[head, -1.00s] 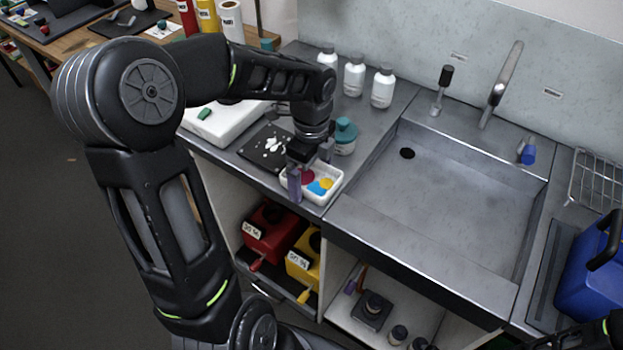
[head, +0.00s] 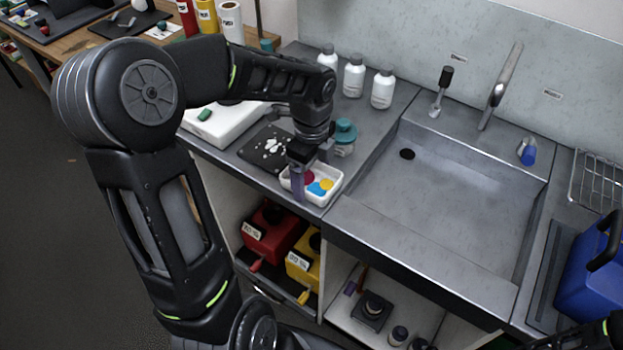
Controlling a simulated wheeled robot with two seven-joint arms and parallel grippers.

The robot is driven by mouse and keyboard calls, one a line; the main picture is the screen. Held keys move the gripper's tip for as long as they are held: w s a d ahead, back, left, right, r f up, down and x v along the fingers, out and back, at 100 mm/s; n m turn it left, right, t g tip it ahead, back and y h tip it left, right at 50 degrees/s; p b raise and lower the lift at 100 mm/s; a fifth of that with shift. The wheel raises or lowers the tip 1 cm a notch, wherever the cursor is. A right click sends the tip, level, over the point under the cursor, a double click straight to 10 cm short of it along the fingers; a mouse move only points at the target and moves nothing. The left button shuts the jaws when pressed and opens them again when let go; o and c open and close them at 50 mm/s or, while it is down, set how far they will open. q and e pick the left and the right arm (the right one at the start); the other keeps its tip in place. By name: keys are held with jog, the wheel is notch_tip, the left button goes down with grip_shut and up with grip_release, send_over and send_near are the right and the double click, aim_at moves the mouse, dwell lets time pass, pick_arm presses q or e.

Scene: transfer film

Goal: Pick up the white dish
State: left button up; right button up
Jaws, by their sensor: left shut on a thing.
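The white dish (head: 326,198) is a small rectangular tray with red, blue and yellow round patches inside. It sits at the front edge of the grey counter, left of the sink. My left gripper (head: 304,182) points down over its left end and is shut on it, with one finger over the near side. The gripper hides the dish's left part. Whether the dish touches the counter is hard to tell. Of my right arm only a dark part shows at the lower right corner; its gripper is out of view.
A teal-capped jar (head: 344,138) stands close behind the dish. A black board (head: 262,150) with white bits lies to the left. The sink (head: 440,205) is empty at right. White bottles (head: 354,76) stand behind. Red (head: 268,232) and yellow boxes (head: 304,262) sit on the shelf below.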

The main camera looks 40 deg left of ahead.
aim_at(311, 183)
pick_arm(q)
jog(key=shift+r, duration=0.15)
notch_tip(311, 183, up, 10)
jog(key=shift+b, duration=0.4)
jog(key=shift+f, duration=0.2)
dwell(0.3)
